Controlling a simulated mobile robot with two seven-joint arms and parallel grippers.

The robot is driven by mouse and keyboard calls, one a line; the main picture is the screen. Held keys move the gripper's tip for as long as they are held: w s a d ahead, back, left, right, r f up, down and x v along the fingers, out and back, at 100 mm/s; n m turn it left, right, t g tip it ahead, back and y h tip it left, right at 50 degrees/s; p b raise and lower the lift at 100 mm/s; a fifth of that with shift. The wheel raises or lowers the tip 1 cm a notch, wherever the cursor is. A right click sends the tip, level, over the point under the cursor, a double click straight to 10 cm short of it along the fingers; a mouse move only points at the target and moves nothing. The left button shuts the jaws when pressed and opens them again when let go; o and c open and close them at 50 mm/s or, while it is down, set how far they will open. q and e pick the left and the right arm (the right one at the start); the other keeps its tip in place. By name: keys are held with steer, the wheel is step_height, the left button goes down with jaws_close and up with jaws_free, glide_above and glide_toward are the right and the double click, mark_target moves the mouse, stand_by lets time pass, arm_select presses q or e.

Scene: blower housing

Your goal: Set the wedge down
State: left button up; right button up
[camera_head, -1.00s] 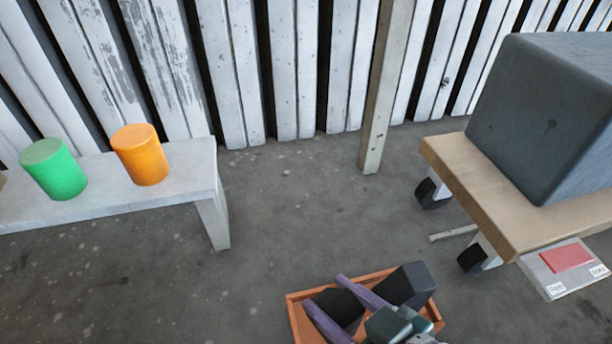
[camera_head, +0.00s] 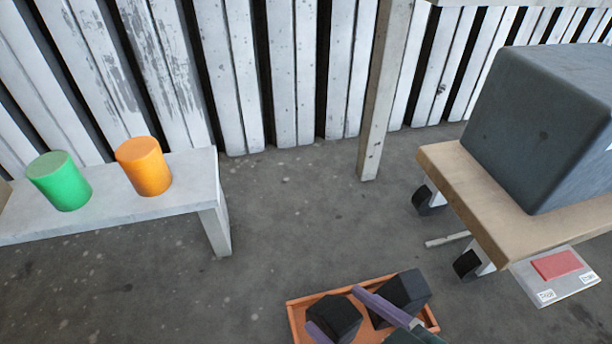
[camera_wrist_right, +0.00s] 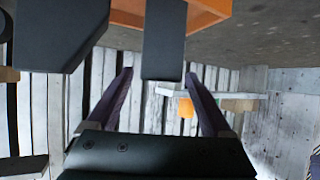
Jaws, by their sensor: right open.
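Two dark grey blocks are at the orange tray (camera_head: 297,322) at the bottom of the head view. The left block (camera_head: 338,315), apparently the wedge, shows between the spread purple fingers of my right gripper (camera_head: 334,309). The right block (camera_head: 408,290) lies partly behind one finger. The right gripper is open, with no clear contact on either block. In the right wrist view, a dark block (camera_wrist_right: 163,38) shows between and beyond the fingertips (camera_wrist_right: 157,77), and another (camera_wrist_right: 55,30) is at upper left. The wedge's slope is hard to make out. My left gripper is out of view.
A grey bench (camera_head: 110,209) with green (camera_head: 60,182) and orange (camera_head: 144,167) cylinders stands left. A wheeled cart (camera_head: 480,205) with a large dark box (camera_head: 540,125) stands right, near a floor plate with a red patch (camera_head: 557,264). The floor between is clear.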

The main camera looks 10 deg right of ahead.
steer(key=p+v, duration=0.5)
steer(key=v, duration=0.4)
steer(key=w+d+r+m+g+h, duration=0.2)
steer(key=w+d+r+g+h, duration=0.15)
steer(key=r, duration=0.25)
steer(key=s+d+r+m+g+h, duration=0.1)
steer(key=s+r+g, duration=0.3)
steer(key=r, duration=0.5)
steer(key=s+d, duration=0.1)
steer(key=s, duration=0.1)
steer(key=shift+s+b, duration=0.3)
steer(key=shift+d+r+h, duration=0.1)
steer(key=shift+d+h, duration=0.05)
steer(key=shift+h, duration=0.1)
